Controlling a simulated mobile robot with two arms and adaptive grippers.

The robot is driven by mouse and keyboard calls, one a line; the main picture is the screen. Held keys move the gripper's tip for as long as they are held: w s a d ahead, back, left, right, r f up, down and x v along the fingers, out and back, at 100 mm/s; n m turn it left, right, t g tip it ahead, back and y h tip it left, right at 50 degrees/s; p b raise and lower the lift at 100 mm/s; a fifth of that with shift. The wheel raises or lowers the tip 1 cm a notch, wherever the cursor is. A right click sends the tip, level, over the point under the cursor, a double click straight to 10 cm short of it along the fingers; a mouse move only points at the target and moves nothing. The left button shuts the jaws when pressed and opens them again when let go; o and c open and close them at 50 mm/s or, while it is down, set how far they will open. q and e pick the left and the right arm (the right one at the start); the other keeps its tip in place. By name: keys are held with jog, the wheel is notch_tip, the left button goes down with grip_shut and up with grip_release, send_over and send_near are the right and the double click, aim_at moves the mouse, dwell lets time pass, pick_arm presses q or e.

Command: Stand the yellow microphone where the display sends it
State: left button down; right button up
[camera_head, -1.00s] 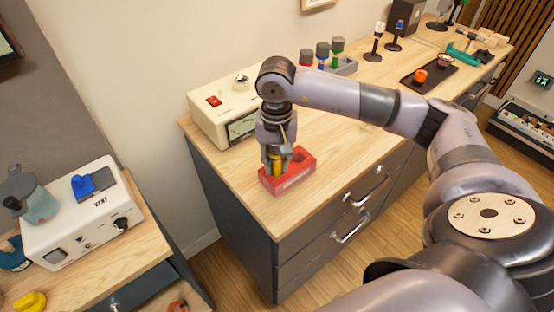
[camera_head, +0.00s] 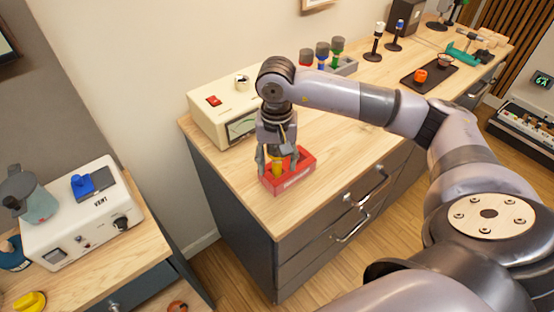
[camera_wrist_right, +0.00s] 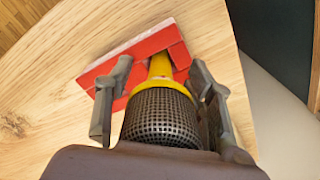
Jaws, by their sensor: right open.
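The yellow microphone (camera_head: 277,169) stands in a red block (camera_head: 297,180) near the front left corner of the wooden counter. In the right wrist view its dark mesh head (camera_wrist_right: 160,118) faces the camera, and its yellow body goes down into the red block (camera_wrist_right: 125,57). My right gripper (camera_head: 276,163) is open, with one finger on each side of the microphone. It also shows in the right wrist view (camera_wrist_right: 160,100). A small display (camera_head: 543,80) with green characters is at the far right. My left gripper is not in view.
A cream device (camera_head: 215,112) with a red switch stands behind the red block. Several coloured microphones stand in a grey rack (camera_head: 346,66). A dark tray (camera_head: 430,76) lies farther right. The counter between block and tray is mostly clear. A white device (camera_head: 85,220) stands on the left table.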

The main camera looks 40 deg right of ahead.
notch_tip(320, 180, up, 12)
jog(key=shift+r, duration=0.1)
dwell(0.4)
dwell(0.4)
